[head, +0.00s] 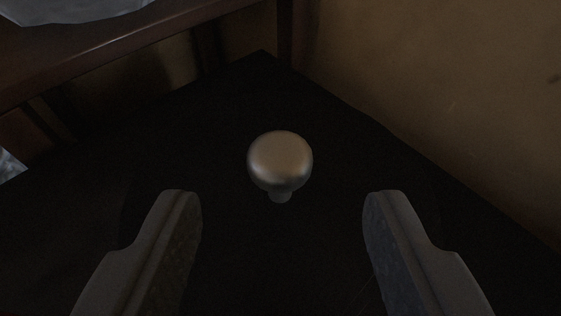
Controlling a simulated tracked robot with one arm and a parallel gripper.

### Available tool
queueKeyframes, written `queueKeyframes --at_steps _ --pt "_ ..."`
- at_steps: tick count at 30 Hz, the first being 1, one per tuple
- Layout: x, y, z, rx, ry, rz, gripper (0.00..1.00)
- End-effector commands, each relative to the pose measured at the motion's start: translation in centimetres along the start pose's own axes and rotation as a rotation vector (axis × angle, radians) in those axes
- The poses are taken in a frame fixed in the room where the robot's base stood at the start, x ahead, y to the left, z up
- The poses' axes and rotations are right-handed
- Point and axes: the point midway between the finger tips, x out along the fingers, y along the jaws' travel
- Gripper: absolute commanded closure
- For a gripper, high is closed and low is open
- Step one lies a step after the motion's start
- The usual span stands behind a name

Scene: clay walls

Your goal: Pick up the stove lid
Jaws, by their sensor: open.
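A rounded metallic knob (280,160) on a short narrow neck stands upright near the middle of the head view. It appears to be the stove lid's handle. The lid's body cannot be clearly told apart from the dark surface around the knob. My gripper (282,198) is open, with one finger at the lower left and one at the lower right. The knob shows between and slightly beyond the fingertips in the picture, with clear space on both sides. Nothing is held.
A very dark flat surface (90,215) surrounds the knob. A clay wall (450,80) rises on the right. A wooden frame or shelf (120,45) runs across the upper left, with a pale grey object (75,10) on top. The wall and wood meet near the far corner.

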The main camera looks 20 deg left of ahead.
Motion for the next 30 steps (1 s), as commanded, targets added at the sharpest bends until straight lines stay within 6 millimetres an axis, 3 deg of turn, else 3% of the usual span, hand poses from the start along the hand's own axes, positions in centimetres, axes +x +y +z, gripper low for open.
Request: queueKeyframes --at_steps 11,21,30 --pt "2.0 -0.1 0.1 0.0 0.0 0.0 0.5" --pt "5.7 0.1 0.2 -0.002 0.001 0.002 0.5" --pt "6.7 0.1 0.1 0.001 0.001 0.001 0.5"
